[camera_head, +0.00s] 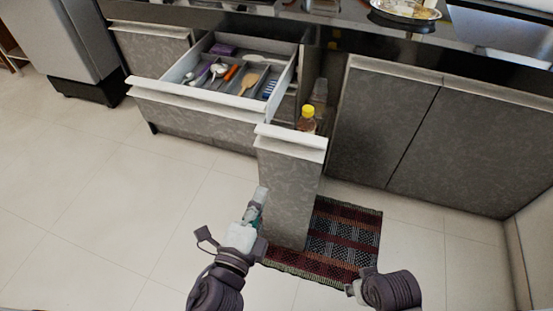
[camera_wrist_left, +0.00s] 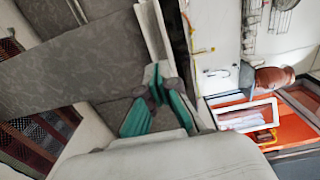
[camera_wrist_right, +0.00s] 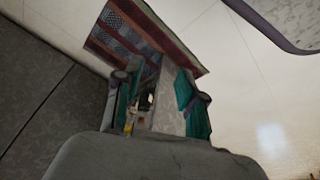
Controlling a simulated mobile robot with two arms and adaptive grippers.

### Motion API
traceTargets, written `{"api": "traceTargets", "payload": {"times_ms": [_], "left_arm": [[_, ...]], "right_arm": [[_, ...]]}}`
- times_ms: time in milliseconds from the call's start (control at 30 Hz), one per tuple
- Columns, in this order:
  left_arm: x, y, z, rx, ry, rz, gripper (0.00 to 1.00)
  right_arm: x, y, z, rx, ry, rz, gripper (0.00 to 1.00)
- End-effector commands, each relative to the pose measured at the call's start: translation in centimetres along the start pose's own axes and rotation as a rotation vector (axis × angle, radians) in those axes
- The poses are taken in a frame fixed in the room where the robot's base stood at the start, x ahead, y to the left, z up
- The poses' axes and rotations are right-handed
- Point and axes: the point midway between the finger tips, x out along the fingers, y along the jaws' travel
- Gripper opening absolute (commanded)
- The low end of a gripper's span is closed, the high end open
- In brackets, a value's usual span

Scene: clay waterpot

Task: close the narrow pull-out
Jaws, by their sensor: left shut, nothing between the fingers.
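The narrow pull-out (camera_head: 287,190) stands open, its grey stone-pattern front well forward of the cabinet doors on its right. A pale handle strip (camera_head: 291,136) runs along its top, and a yellow-capped bottle (camera_head: 307,120) stands inside behind the front. My left gripper (camera_head: 261,195) is shut and empty, low at the left side of the pull-out's front; I cannot tell whether it touches. Its closed fingertips (camera_wrist_left: 158,84) show in the left wrist view, beside a grey panel. My right gripper (camera_wrist_right: 157,88) is open and empty; in the head view it is low, right of the pull-out.
A wide drawer (camera_head: 210,112) with utensils stands open left of the pull-out. A striped rug (camera_head: 345,235) lies on the floor under and right of the pull-out. Grey cabinet doors (camera_head: 385,125) are shut at right. The tiled floor (camera_head: 110,190) at left is clear.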

Motion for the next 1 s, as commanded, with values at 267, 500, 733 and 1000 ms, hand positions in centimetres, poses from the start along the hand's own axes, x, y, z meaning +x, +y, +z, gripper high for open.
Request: {"api": "traceTargets", "payload": {"times_ms": [267,500,733,1000], "left_arm": [[3.2,-0.9,0.0,0.010,-0.001,-0.017,0.00],[8.4,-0.8,0.0,0.010,-0.001,-0.016,0.00],[12.3,-0.8,0.1,0.008,-0.002,-0.013,0.00],[13.9,-0.7,0.0,0.005,-0.001,-0.012,0.00]], "right_arm": [[0.9,0.0,0.2,-0.001,-0.008,-0.001,0.40],[1.7,-0.1,0.5,-0.002,-0.011,-0.002,0.40],[1.1,-0.1,0.2,-0.001,-0.003,-0.001,0.40],[0.5,0.0,-0.1,0.000,0.000,-0.001,0.40]]}}
